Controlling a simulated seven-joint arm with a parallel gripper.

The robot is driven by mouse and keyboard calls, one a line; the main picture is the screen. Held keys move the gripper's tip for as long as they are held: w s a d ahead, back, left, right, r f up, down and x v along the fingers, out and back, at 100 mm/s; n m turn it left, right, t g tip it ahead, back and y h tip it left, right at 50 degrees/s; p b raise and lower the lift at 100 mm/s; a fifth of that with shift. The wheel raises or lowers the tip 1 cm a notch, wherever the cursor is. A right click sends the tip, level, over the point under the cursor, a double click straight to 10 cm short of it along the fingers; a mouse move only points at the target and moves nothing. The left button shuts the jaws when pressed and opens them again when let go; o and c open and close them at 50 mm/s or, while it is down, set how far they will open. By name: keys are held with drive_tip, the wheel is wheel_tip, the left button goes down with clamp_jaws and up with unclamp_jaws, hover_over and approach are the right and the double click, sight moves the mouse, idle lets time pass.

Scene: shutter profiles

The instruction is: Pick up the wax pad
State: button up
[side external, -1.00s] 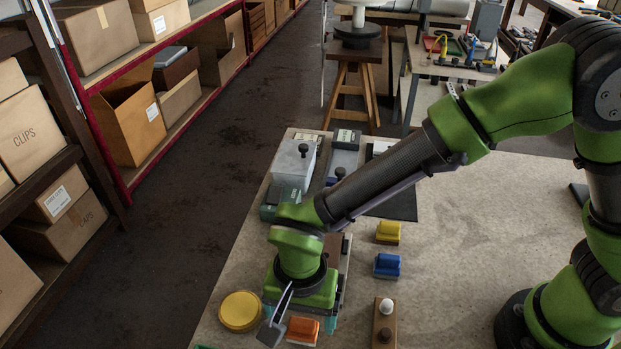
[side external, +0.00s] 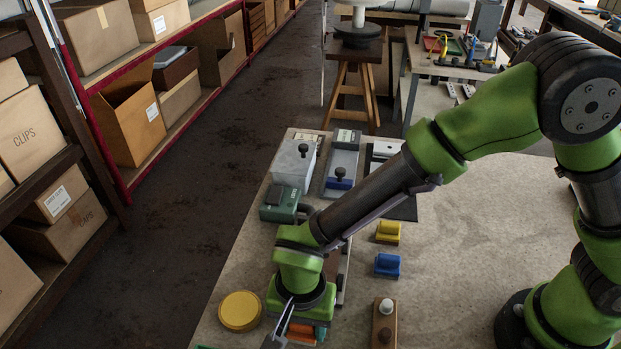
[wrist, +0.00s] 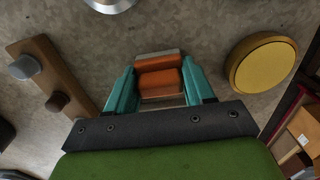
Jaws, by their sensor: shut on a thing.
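An orange block with a grey edge (wrist: 160,78) sits between the teal fingers of my gripper (wrist: 160,88) in the wrist view; nothing marks it by name as the wax pad. My gripper is shut on it, one finger on each side. In the side view the orange block (side external: 301,331) shows low in the picture, partly hidden by my wrist. It is at or very near the table top; I cannot tell whether it touches. Blue (side external: 387,265) and yellow (side external: 388,231) blocks of similar shape stand apart to the upper right.
A round yellow disc (side external: 240,311) lies close to the left of my gripper. A wooden bar with knobs (side external: 384,325) lies to the right. Grey boxes (side external: 294,164) and a green block (side external: 280,205) stand farther back. The table (side external: 470,250) is clear at right.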

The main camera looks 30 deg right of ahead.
wheel_tip(320, 180, up, 10)
drive_tip(key=shift+r, duration=0.1)
drive_tip(key=o, duration=0.5)
drive_tip(key=c, duration=0.4)
drive_tip(key=shift+f, duration=0.25)
drive_tip(key=w+a, duration=0.7)
drive_tip(key=w, duration=0.2)
drive_tip(key=shift+w+f, duration=0.1)
drive_tip(key=shift+f, duration=3.15)
